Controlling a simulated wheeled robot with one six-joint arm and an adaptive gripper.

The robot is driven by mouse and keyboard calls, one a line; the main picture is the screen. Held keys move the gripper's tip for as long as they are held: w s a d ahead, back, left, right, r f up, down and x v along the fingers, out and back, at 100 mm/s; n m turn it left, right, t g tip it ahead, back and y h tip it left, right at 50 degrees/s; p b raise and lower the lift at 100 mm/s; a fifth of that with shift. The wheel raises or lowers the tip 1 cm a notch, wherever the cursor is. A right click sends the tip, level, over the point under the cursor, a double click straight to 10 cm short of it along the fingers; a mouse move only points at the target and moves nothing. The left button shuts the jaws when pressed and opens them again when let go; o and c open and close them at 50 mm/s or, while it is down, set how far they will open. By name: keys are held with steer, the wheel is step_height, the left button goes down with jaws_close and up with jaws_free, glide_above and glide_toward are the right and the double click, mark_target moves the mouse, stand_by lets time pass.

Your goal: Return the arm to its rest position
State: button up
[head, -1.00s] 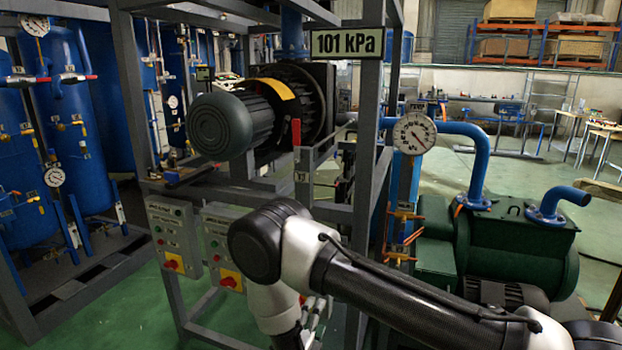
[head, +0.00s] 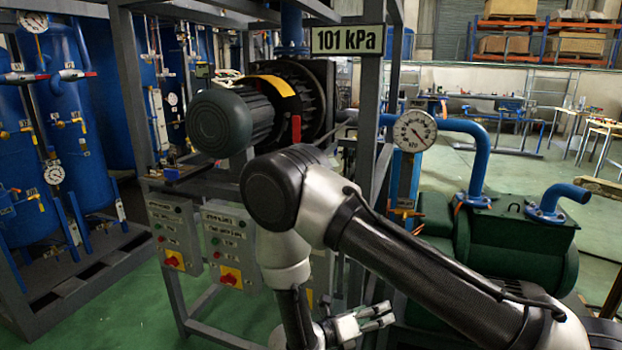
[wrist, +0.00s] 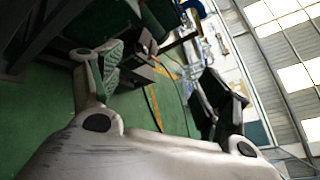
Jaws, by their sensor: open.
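My gripper (head: 378,317) shows low in the head view, in front of the grey frame's lower part, with its fingers pointing right. In the wrist view my gripper (wrist: 160,82) has its two fingers spread wide apart, one at left and one at right. Nothing is between the fingers. My arm is bent, with its dark elbow joint raised in front of the frame and the forearm hanging down toward the gripper.
Control boxes with red knobs (head: 230,245) hang on the grey frame (head: 372,120) beside my arm. A dial gauge (head: 415,131) and a green pump tank (head: 510,245) stand close at right. Blue tanks (head: 55,130) stand at left. Green floor (head: 130,310) is clear at lower left.

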steer(key=s+d+r+m+g+y, duration=0.1)
steer(key=s+d+r+m+y, duration=0.3)
steer(key=r+m, duration=0.7)
steer(key=s+d+r+m+g+y, duration=0.1)
steer(key=s+d+r+m+y, duration=0.4)
steer(key=s+d+r+m, duration=0.3)
steer(key=s+d+r+m+g+y, duration=0.1)
steer(key=s+d+r+m+y, duration=0.4)
steer(key=r+m, duration=0.9)
steer(key=s+d+r, duration=0.2)
steer(key=d, duration=0.1)
steer(key=shift+d+r+g, duration=0.2)
steer(key=shift+d+g, duration=0.05)
steer(key=shift+g, duration=0.15)
